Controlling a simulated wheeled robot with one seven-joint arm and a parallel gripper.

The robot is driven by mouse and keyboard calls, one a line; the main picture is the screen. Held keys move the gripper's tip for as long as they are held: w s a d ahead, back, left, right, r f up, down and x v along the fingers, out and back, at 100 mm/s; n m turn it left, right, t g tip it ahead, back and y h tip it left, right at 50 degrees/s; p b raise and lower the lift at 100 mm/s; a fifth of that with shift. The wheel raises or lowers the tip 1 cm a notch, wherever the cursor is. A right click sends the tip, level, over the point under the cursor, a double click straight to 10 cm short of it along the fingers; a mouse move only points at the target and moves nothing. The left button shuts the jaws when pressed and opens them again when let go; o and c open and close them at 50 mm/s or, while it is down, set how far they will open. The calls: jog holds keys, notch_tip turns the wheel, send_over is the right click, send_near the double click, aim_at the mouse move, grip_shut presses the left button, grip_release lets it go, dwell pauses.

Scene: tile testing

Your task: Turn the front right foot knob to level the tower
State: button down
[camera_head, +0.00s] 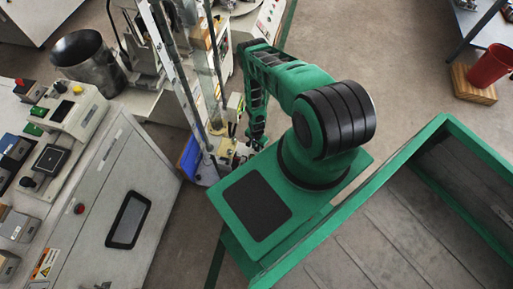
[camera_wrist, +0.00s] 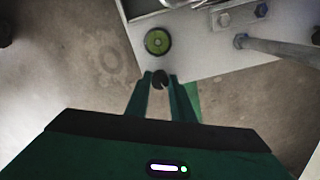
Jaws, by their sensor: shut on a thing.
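The dark foot knob (camera_wrist: 160,78) sits at the near corner of the tower's pale base plate (camera_wrist: 196,60) in the wrist view. My gripper (camera_wrist: 161,84) is shut on the knob, one green finger on each side. A round green bubble level (camera_wrist: 157,41) lies on the plate just beyond the knob; its bubble is too small to read. In the head view the tower (camera_head: 186,85) stands upright left of my arm, and my gripper (camera_head: 256,142) is low beside its base. The knob cannot be made out there.
A metal post (camera_wrist: 275,48) and bolts stand on the plate at right. In the head view a grey cabinet (camera_head: 112,190) stands close at left, with a dark metal bucket (camera_head: 88,62) behind it. A red cup (camera_head: 490,66) stands on a wooden block at far right.

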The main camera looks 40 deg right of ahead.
jog(key=shift+w, duration=0.1)
jog(key=c, duration=1.5)
grip_release()
jog(key=shift+c, duration=0.2)
notch_tip(320, 180, up, 11)
jog(key=shift+f, duration=0.15)
